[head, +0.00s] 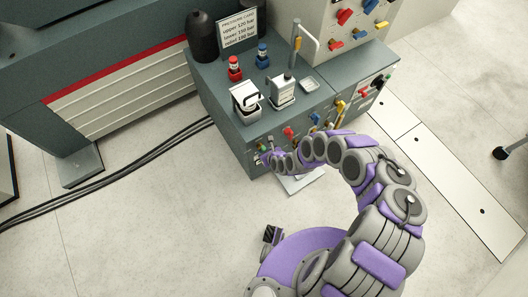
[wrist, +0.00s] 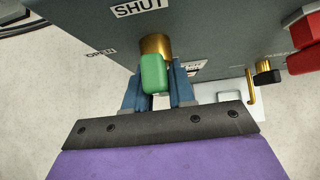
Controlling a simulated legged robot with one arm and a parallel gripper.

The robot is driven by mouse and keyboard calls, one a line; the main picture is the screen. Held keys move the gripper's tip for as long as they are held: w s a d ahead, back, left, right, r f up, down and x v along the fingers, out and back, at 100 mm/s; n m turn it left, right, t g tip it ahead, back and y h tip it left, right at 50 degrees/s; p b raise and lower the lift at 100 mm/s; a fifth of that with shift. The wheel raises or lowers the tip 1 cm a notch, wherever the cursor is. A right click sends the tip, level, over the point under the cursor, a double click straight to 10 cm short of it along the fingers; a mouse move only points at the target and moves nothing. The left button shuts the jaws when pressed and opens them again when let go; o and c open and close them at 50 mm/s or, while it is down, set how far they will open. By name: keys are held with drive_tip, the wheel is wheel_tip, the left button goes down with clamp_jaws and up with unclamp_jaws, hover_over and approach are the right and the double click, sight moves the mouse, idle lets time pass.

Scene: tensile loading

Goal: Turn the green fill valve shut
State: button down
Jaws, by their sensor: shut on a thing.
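The green fill valve (wrist: 154,75) has a green lever on a brass stem, on the front of the grey-green cabinet. In the wrist view its lever points down the picture, toward my gripper. In the head view my gripper (head: 267,156) is at the left end of the cabinet front; the arm's end largely hides the valve there.
A red handle (wrist: 305,30) and a black-tipped brass lever (wrist: 267,76) are to the right in the wrist view. The cabinet top (head: 225,80) holds red and blue fittings, a dark bottle (head: 202,37) and a pressure card (head: 238,31). Cables (head: 110,165) cross the floor at left.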

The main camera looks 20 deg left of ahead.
drive_tip(key=shift+s+f, duration=0.15)
drive_tip(key=c, duration=1)
unclamp_jaws()
drive_tip(key=shift+c, duration=0.2)
drive_tip(key=p+v, duration=1.1)
drive_tip(key=v, duration=0.6)
drive_tip(key=shift+d, duration=0.1)
